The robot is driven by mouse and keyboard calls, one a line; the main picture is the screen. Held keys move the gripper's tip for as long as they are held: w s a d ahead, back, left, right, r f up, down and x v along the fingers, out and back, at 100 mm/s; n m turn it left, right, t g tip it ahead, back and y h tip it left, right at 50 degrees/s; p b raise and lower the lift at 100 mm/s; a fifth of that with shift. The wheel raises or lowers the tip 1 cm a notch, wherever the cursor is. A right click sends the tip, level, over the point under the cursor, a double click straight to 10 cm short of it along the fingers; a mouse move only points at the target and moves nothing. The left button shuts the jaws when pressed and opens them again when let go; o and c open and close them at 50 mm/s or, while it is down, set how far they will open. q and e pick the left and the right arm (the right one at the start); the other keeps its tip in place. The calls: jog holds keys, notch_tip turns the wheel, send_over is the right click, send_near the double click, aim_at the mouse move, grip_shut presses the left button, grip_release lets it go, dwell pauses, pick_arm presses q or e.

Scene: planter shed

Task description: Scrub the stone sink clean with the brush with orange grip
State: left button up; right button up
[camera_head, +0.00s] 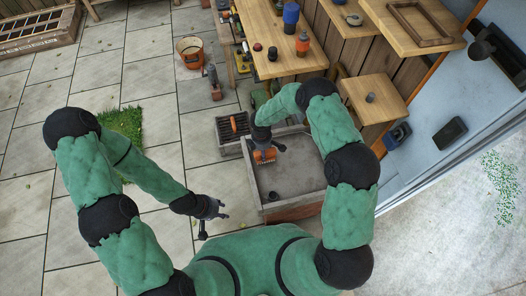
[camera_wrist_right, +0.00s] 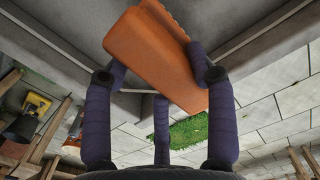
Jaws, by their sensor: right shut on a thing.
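The stone sink (camera_head: 300,180) is a grey rectangular basin in the lower middle of the head view. My right gripper (camera_head: 263,147) reaches down into its left part. It is shut on the brush with orange grip (camera_head: 264,156), which sits low in the basin near the left wall. In the right wrist view the orange grip (camera_wrist_right: 155,55) lies tilted between my fingers, close to grey stone surfaces. The bristles are hidden, and I cannot tell whether they touch the stone. My left gripper (camera_head: 217,211) is empty, its fingers spread, over the paving left of the sink.
A slatted rack (camera_head: 231,128) with an orange item stands at the sink's upper left. A wooden bench (camera_head: 275,60) with bottles is behind it. A small wooden table (camera_head: 372,97) stands upper right. An orange bucket (camera_head: 190,50) is on the paving. Paving at left is mostly clear.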

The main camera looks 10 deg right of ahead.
jog(key=shift+r+p, duration=2.25)
jog(key=shift+r, duration=1.55)
jog(key=shift+f, duration=0.1)
